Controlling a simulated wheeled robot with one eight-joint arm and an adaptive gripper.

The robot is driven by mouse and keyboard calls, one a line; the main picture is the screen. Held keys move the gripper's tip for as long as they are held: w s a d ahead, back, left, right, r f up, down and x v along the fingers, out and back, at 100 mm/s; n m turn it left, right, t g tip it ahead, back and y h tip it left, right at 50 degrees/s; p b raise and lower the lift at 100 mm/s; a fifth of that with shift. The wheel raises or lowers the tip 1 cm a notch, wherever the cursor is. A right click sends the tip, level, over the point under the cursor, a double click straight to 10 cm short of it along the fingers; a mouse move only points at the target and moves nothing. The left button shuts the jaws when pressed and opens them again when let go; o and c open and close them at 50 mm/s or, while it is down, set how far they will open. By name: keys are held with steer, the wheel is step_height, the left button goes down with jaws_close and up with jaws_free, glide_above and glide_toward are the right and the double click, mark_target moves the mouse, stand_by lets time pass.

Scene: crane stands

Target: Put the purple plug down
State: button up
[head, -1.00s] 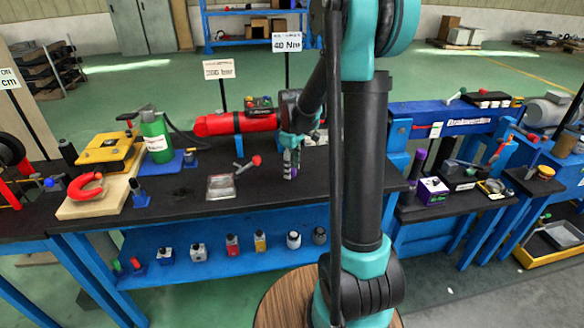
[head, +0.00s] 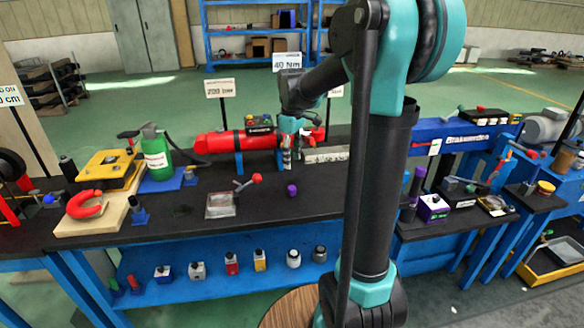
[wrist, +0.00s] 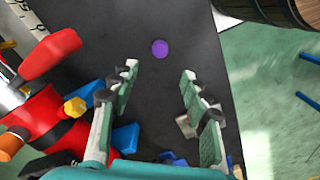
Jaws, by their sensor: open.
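The purple plug (head: 292,190) stands on the bare black table top, to the right of the clear block with the red-knobbed lever. In the wrist view the plug (wrist: 160,48) shows as a purple disc on the dark surface, beyond the fingertips and between their lines. My gripper (wrist: 160,80) is open and empty. In the head view my gripper (head: 288,158) is behind the plug, near the red cylinder, and apart from the plug.
A clear block with a red-knobbed lever (head: 222,205) lies left of the plug. A red cylinder (head: 225,145) lies on blue supports at the back. A purple-and-white box (head: 433,208) stands on the right-hand bench. Black table top around the plug is free.

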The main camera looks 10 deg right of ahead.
steer(key=s+d+f+m+t, duration=0.2)
steer(key=s+f+m, duration=0.3)
steer(key=s, duration=0.6)
steer(key=s+d+f+m+t, duration=0.1)
steer(key=s+f+m+t, duration=0.1)
steer(key=s+f+m, duration=0.3)
steer(key=s+f, duration=0.3)
steer(key=s, duration=0.3)
steer(key=shift+d+f, duration=0.25)
steer(key=shift+d, duration=0.15)
